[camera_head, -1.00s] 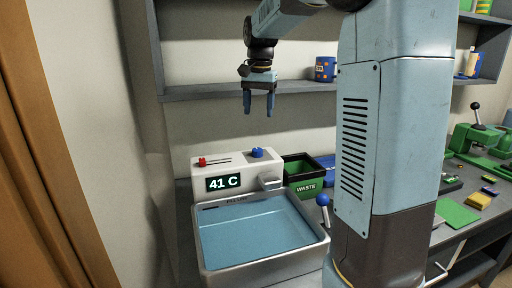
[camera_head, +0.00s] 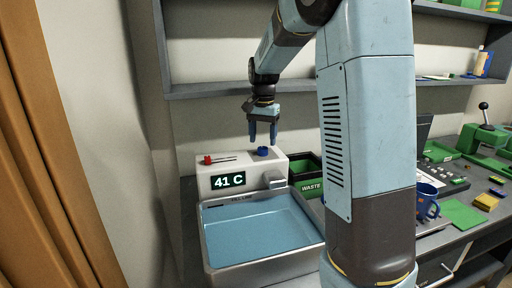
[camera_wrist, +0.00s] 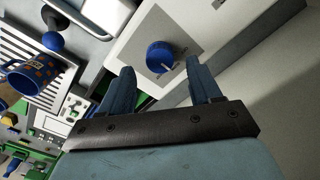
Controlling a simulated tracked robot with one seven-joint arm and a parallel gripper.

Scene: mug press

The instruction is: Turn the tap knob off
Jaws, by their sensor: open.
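The blue tap knob (camera_head: 263,151) sits on top of the white tap unit (camera_head: 215,168), at its right. My gripper (camera_head: 263,139) is open and empty, pointing down just above the knob. In the wrist view the knob (camera_wrist: 160,56) shows ahead of and between the two fingertips (camera_wrist: 164,76), apart from both. A pale pointer mark shows on the knob. The unit also bears a red slider (camera_head: 208,160) and a display (camera_head: 227,182) reading 41 C. The metal spout (camera_head: 276,183) is at its front right, over the water-filled basin (camera_head: 205,245).
A green waste bin (camera_head: 309,188) stands right of the unit. A dark shelf (camera_head: 200,90) runs along the wall behind my gripper. A blue patterned mug (camera_head: 426,200) stands at the right, near a green press (camera_head: 486,140).

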